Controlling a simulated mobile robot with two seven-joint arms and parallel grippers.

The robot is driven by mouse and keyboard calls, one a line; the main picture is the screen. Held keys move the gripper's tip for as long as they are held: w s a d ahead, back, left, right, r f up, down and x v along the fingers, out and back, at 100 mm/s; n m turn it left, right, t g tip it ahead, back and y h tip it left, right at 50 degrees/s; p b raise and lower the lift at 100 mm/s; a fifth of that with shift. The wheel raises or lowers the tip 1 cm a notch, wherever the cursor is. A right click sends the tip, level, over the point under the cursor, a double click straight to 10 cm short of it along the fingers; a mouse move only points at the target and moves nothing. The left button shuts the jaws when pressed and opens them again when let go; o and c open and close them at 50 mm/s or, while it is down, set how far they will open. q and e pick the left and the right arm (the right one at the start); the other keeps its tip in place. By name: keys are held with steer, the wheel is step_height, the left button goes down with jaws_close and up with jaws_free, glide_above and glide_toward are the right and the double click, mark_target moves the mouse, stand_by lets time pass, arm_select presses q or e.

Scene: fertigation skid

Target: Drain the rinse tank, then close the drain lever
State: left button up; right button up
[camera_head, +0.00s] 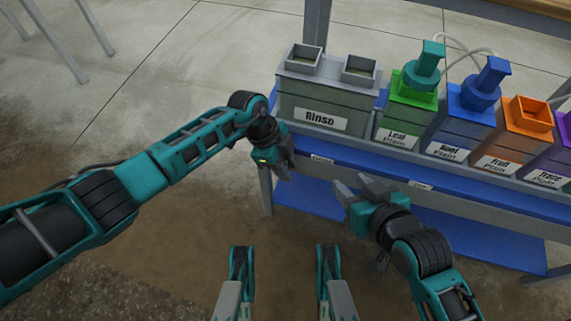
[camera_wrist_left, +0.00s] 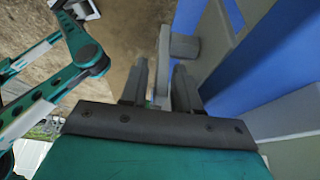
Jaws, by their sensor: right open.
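The grey-green rinse tank (camera_head: 292,108), with a "Rinse" label and two square openings on top, stands at the left end of the blue rack shelf. My left gripper (camera_head: 286,166) is just in front of and below the tank's left end. In the left wrist view, a grey bar with a block at its far end, which looks like the drain lever (camera_wrist_left: 165,65), lies between the fingers of my left gripper (camera_wrist_left: 162,90). The fingers stand apart, with a gap on the bar's left side. My right gripper (camera_head: 354,190) is open and empty in front of the rack. The liquid level is hidden.
Right of the rinse tank stand a green Leaf tank (camera_head: 405,113), a blue Root tank (camera_head: 462,128), an orange Fruit tank (camera_head: 513,138) and a purple one (camera_head: 552,166). A lower blue shelf (camera_head: 480,233) lies beneath.

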arm_select(q)
steer(key=c, duration=0.4)
jaws_close()
arm_select(e)
steer(key=shift+s+d+f, duration=0.15)
